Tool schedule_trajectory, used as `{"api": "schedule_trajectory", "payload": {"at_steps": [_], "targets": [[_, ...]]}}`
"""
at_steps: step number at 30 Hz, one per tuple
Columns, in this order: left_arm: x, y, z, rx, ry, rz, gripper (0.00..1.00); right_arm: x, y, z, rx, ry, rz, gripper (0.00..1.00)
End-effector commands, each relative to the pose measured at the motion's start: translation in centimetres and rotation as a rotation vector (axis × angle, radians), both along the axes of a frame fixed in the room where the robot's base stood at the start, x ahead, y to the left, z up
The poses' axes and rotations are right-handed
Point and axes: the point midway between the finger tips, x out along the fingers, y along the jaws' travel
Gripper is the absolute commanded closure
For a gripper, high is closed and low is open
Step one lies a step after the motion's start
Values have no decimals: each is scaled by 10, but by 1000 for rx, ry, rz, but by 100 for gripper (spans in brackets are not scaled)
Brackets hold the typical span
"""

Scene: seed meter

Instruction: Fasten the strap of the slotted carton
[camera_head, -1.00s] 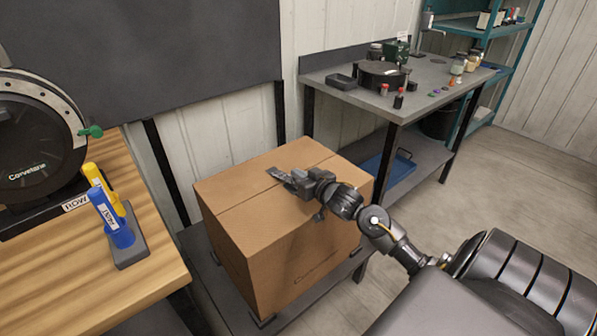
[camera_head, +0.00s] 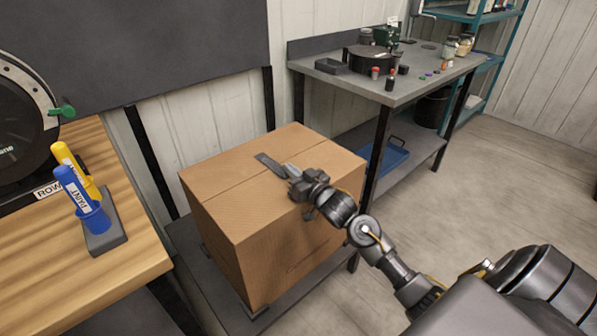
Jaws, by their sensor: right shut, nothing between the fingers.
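The carton (camera_head: 225,189) is a closed brown box standing on a low dark platform, with a seam across its top. A short dark grey strap (camera_head: 268,161) lies on the top near the seam. My right gripper (camera_head: 287,170) is over the top, near the right side, shut and empty. Its fingertips point at the strap's near end; I cannot tell whether they touch it. The gripper and wrist hide part of the top and right edge. I cannot make out a slot clearly. My left gripper is out of view.
A wooden bench (camera_head: 130,255) with a blue marker (camera_head: 82,200) and a yellow marker (camera_head: 66,158) stands at left. A grey workbench (camera_head: 425,82) with jars and small parts is behind right, a blue tray (camera_head: 385,157) on its lower shelf. Floor at right is clear.

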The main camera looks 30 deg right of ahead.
Motion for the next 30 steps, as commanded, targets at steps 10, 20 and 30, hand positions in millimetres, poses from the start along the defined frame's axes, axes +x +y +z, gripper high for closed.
{"api": "schedule_trajectory", "payload": {"at_steps": [10,20,30], "targets": [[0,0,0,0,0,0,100,-7,-2,0,-1,2,-3,100],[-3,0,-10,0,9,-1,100,-68,-8,-3,0,4,-3,100],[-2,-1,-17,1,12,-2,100,-107,-11,-4,0,1,-1,100]]}}
